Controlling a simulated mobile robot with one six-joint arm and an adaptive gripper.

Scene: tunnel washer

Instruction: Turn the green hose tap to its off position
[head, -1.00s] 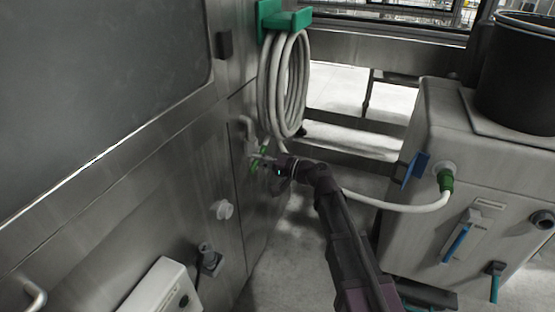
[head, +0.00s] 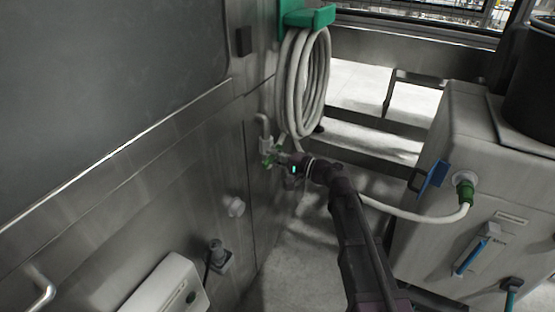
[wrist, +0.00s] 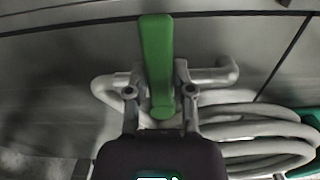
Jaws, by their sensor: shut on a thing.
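The green hose tap handle (wrist: 156,55) shows large in the wrist view, its long lever pointing up the picture from a round hub. In the head view the green tap (head: 268,157) is small and partly hidden by my gripper, on the steel wall below the coiled hose. My gripper (wrist: 160,92) is shut on the tap handle, one finger on each side of the lever near its hub. In the head view my gripper (head: 281,158) reaches the tap from the right. A grey pipe elbow (wrist: 215,75) shows behind the fingers.
A pale hose coil (head: 302,85) hangs on a green holder (head: 308,17) above the tap. A grey tank (head: 440,150) with a blue handle (head: 433,180) stands at the right. A round knob (head: 235,206) and a white box (head: 168,286) are on the wall below.

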